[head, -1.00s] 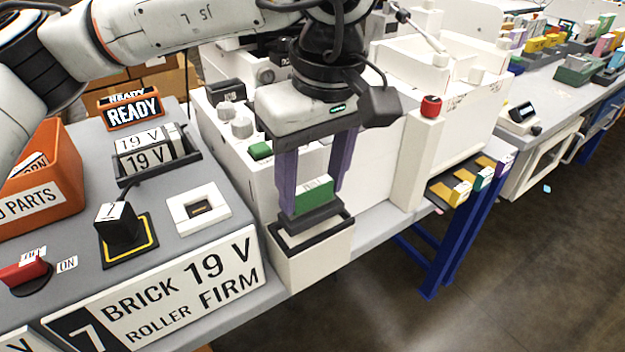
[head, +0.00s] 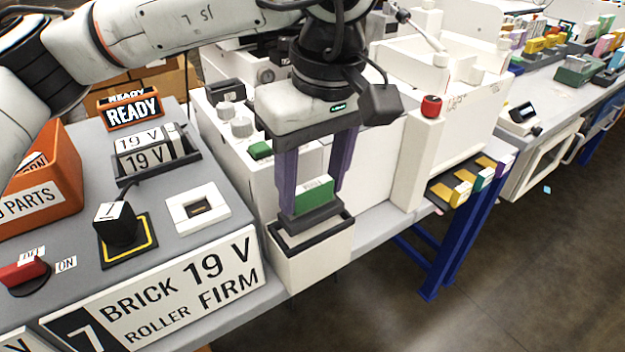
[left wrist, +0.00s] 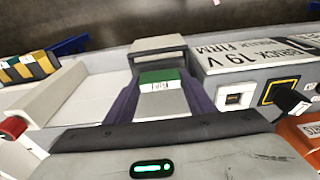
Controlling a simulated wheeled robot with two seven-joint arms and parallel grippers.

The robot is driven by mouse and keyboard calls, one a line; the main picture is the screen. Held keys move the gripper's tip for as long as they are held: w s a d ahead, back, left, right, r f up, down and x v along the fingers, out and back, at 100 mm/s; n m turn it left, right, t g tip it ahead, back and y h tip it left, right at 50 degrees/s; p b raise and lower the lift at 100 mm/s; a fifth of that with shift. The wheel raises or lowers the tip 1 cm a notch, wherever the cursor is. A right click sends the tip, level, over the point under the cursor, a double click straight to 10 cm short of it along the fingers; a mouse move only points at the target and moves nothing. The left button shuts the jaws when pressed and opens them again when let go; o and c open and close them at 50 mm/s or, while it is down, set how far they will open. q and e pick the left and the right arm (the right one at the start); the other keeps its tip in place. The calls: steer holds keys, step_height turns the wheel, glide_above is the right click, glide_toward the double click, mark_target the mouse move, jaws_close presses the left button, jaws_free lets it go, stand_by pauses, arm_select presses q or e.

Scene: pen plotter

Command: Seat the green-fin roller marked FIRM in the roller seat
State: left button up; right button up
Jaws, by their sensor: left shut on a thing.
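My left gripper (head: 314,195) points down with its purple fingers shut on the green-fin roller (head: 313,196). The roller has a green top with a white label too small to read, and a dark lower part. It sits at the mouth of a white block with a dark-rimmed opening (head: 345,226), which I take to be the roller seat. I cannot tell whether the roller touches the seat. In the left wrist view the green roller (left wrist: 160,77) shows between the fingers, before the white block (left wrist: 158,46). My right gripper is not in view.
A sign reading BRICK 19 V, ROLLER FIRM (head: 170,292) stands left of the seat. Behind it are a socket block (head: 198,208), a black plug (head: 117,224), a 19 V holder (head: 155,158) and an orange parts bin (head: 50,172). A white machine with a red knob (head: 431,106) stands right.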

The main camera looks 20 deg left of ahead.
arm_select(q)
steer(key=shift+f, duration=0.1)
steer(key=shift+f+b, duration=0.35)
steer(key=shift+f, duration=0.1)
steer(key=shift+f+b, duration=0.6)
steer(key=o, duration=1.3)
steer(key=shift+c, duration=0.2)
